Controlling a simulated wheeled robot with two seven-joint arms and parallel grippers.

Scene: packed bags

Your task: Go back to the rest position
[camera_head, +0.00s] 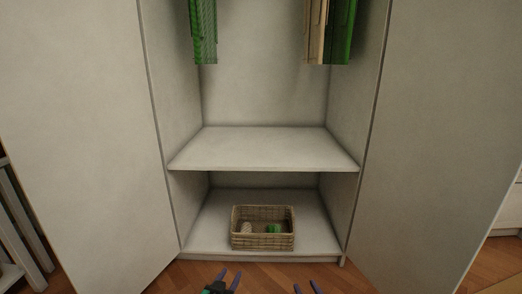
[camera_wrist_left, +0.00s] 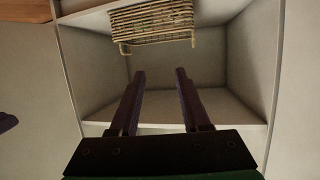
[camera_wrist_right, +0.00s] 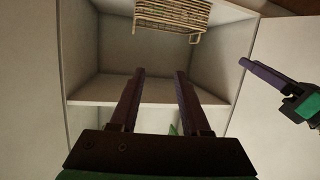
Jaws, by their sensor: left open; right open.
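My left gripper (camera_head: 230,273) is open and empty at the bottom edge of the head view, in front of the cabinet. My right gripper (camera_head: 305,284) is open and empty to its right, with mostly its fingers showing. In the left wrist view the fingers of my left gripper (camera_wrist_left: 160,72) are spread with nothing between them. In the right wrist view the fingers of my right gripper (camera_wrist_right: 160,72) are also apart and empty, and my left gripper (camera_wrist_right: 262,78) shows at the right. Neither gripper touches anything visible.
A wicker basket (camera_head: 262,243) holding a pale item (camera_head: 246,228) and a green item (camera_head: 273,229) stands on the cabinet floor. The middle shelf (camera_head: 262,148) is bare. Green (camera_head: 203,30) and beige (camera_head: 315,30) garments hang above. Doors (camera_head: 75,120) (camera_head: 445,140) stand open on both sides.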

